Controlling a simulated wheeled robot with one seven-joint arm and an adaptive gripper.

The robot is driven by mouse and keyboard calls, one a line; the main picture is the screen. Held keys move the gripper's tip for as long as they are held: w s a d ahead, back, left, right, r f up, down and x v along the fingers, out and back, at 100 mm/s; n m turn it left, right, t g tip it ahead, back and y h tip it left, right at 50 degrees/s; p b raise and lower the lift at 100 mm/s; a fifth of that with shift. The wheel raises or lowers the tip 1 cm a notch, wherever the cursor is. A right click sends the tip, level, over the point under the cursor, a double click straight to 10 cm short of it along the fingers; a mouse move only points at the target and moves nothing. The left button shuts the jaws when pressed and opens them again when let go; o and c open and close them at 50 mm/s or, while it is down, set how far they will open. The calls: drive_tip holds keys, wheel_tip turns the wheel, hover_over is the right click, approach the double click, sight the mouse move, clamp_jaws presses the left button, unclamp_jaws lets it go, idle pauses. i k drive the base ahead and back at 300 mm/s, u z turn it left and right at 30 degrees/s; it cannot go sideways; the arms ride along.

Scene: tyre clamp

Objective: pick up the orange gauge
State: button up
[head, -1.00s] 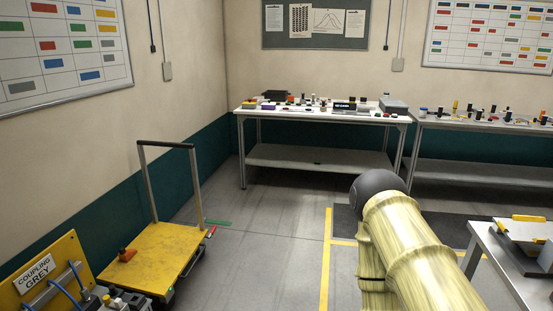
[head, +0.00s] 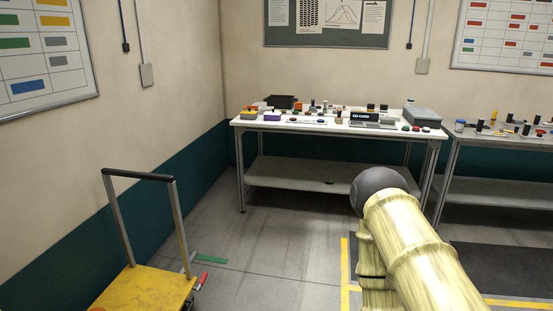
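Several small objects lie on the white-topped workbench (head: 335,126) ahead. A small orange item (head: 298,106) stands near the back of the bench, left of centre; it is too small to tell whether it is the orange gauge. My arm shows at the lower right in its pale yellow sleeve, with a dark rounded joint. My gripper is out of view.
A yellow trolley (head: 146,290) with an upright handle stands at the lower left. A second bench (head: 500,142) with small objects is at the right. Grey floor is open before the workbench. A red-and-green item (head: 210,260) lies near the trolley.

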sight(339, 119)
drive_tip(key=i, duration=5.35)
drive_tip(key=z, duration=0.6)
